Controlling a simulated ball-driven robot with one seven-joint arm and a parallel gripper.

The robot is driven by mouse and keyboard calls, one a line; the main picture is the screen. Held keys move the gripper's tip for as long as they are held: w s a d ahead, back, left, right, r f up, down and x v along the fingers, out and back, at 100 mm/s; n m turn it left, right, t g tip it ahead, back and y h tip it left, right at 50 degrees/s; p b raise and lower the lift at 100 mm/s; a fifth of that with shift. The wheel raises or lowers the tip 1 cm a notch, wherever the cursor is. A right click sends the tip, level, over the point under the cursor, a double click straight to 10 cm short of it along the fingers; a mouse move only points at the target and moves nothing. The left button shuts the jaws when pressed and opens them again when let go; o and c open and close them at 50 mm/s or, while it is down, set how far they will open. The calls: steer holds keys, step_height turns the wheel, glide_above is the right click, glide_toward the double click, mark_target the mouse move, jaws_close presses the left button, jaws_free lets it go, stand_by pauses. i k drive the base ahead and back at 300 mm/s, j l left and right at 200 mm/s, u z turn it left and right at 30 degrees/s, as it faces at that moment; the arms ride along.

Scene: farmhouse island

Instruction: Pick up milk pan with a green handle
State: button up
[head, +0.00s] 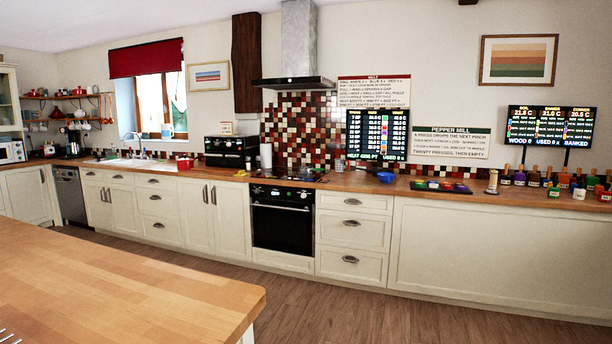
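I cannot make out a milk pan with a green handle for certain in the head view. Small dark shapes with a hint of green sit on the black hob (285,176), but they are too small to tell apart. The hob is set in the wooden counter (225,173) along the far wall, above a black oven (281,222). My gripper is not in view.
A wooden island top (120,290) fills the lower left, its corner reaching toward the middle. Wooden floor (370,312) lies clear between it and the cabinets. A blue bowl (386,177), a dark tray (440,186) and several small jars stand on the right counter.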

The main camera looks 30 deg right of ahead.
mark_target(303, 171)
steer(key=i+l+z, duration=0.1)
steer(key=i+z, duration=0.15)
steer(key=i, duration=0.35)
steer(key=i+z, duration=0.3)
steer(key=i, duration=0.25)
steer(key=i+l+z, duration=0.15)
steer(key=i+z, duration=0.2)
steer(key=i, duration=0.25)
steer(key=i+z, duration=0.35)
steer(key=i, duration=0.25)
steer(key=i+j+z, duration=0.3)
steer(key=i, duration=0.3)
steer(key=i+u, duration=0.35)
steer(key=i, duration=0.35)
steer(key=i+l+u, duration=0.15)
steer(key=i+u, duration=0.15)
steer(key=i, duration=0.4)
